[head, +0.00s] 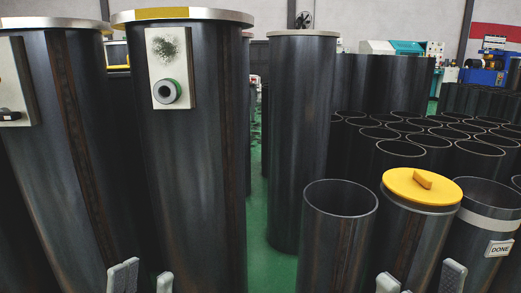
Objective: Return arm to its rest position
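My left gripper (144,280) shows at the bottom left as two grey fingertips, apart and with nothing between them, in front of a tall dark cylinder (215,130). My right gripper (420,281) shows at the bottom right, its two fingertips also apart and empty, in front of a shorter cylinder with a yellow lid (421,187). The rest of both grippers and both arms are out of view below.
A tall flanged cylinder (45,100) stands at left. The large one beside it bears a plate with a green ring (167,91). An open cylinder (338,240) stands centre right, and one labelled DONE (498,248) far right. Green floor (257,220) shows between.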

